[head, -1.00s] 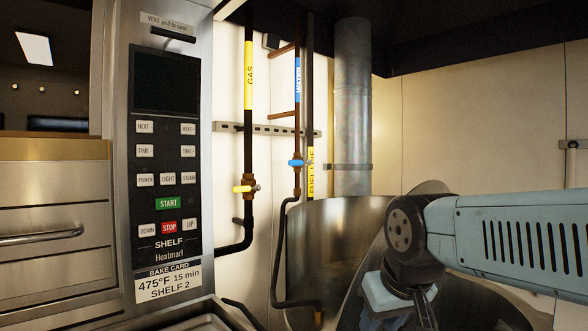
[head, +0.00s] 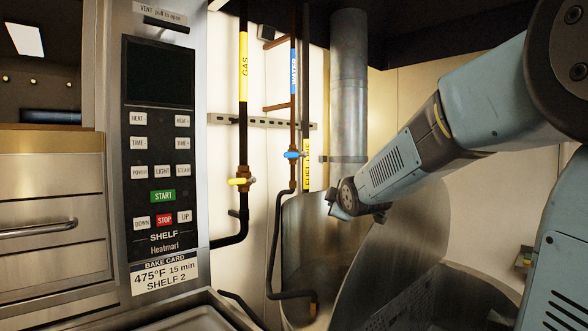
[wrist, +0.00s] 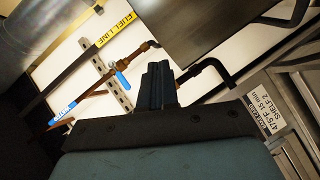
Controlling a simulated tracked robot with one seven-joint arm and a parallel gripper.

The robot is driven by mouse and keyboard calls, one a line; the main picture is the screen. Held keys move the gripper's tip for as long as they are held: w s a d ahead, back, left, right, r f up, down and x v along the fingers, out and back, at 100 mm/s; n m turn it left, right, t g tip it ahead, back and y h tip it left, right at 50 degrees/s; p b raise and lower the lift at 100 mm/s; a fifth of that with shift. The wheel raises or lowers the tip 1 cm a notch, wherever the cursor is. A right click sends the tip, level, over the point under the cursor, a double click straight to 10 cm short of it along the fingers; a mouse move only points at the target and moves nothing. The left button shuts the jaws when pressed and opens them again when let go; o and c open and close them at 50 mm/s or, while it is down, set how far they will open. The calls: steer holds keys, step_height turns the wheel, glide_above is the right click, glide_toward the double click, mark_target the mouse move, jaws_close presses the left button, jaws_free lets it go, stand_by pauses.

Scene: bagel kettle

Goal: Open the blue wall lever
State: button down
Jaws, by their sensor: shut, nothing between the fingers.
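The blue wall lever (head: 291,155) sits on the thin copper pipe with the blue WATER label (head: 293,72). In the head view its handle lies crosswise to the upright pipe. In the wrist view the blue lever (wrist: 122,82) shows just left of my fingers, beyond them. My gripper (head: 337,213) is to the right of and below the lever in the head view, apart from it, in front of the steel kettle. In the wrist view my gripper (wrist: 158,84) has its dark fingers together with nothing between them.
A yellow lever (head: 241,182) is on the GAS pipe (head: 243,130) to the left. A FUEL LINE pipe (head: 307,165) and a round duct (head: 348,85) stand close right of the blue lever. The steel kettle (head: 305,240) is below. The oven control panel (head: 160,150) is at left.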

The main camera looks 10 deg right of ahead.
steer(key=w+r+n+t+y, duration=0.2)
steer(key=w+n+t+y, duration=0.45)
steer(key=w+n, duration=1.15)
steer(key=w+a+f+n+t+y, duration=0.1)
steer(key=f+n+y, duration=0.4)
steer(key=n, duration=0.6)
steer(key=shift+w+t+y, duration=0.45)
steer(key=shift+w+y, duration=0.65)
steer(key=shift+y, duration=0.25)
glide_toward(296, 155)
steer(key=w+a+f, duration=0.2)
steer(key=w+a, duration=0.2)
steer(key=shift+w+r, duration=0.1)
steer(key=shift+r, duration=2.3)
steer(key=shift+d, duration=0.25)
